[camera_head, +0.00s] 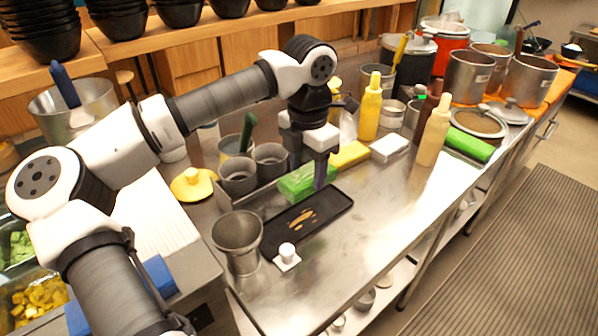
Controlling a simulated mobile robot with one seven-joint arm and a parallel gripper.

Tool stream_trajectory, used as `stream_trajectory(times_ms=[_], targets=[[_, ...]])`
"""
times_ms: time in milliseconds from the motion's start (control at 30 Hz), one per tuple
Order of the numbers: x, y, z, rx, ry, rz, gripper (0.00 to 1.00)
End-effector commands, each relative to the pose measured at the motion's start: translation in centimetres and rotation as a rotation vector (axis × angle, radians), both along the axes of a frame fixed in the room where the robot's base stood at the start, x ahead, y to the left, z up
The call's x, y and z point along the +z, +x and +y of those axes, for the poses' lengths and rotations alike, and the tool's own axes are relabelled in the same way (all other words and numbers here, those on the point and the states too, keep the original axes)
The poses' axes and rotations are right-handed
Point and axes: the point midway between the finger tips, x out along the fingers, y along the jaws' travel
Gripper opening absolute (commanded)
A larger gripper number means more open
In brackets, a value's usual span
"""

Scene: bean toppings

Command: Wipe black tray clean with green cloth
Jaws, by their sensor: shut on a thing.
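The black tray (328,211) lies flat on the steel counter, with a brownish smear (303,220) near its middle. My gripper (318,180) points down at the tray's far end and is shut on the green cloth (295,186). The cloth sits at the tray's far left edge, partly hidden by the gripper fingers. Whether the cloth touches the tray surface I cannot tell. Another green cloth or block (469,145) lies farther right on the counter.
A metal cup (238,242) and a small white item (287,254) stand near the tray's near end. Metal containers (237,176) stand left of the cloth. Yellow bottles (370,108) and a white block (389,148) stand behind. The counter right of the tray (385,215) is clear.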

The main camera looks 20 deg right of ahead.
Motion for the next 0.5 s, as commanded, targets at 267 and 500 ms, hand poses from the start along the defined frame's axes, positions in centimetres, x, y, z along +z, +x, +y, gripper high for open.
stream_trajectory(times_ms=[267, 500], targets=[[-0.6, 0.0, -0.3, -0.009, 0.000, 0.001, 0.32], [-3.1, 0.0, -0.2, -0.008, 0.000, 0.000, 0.32]])
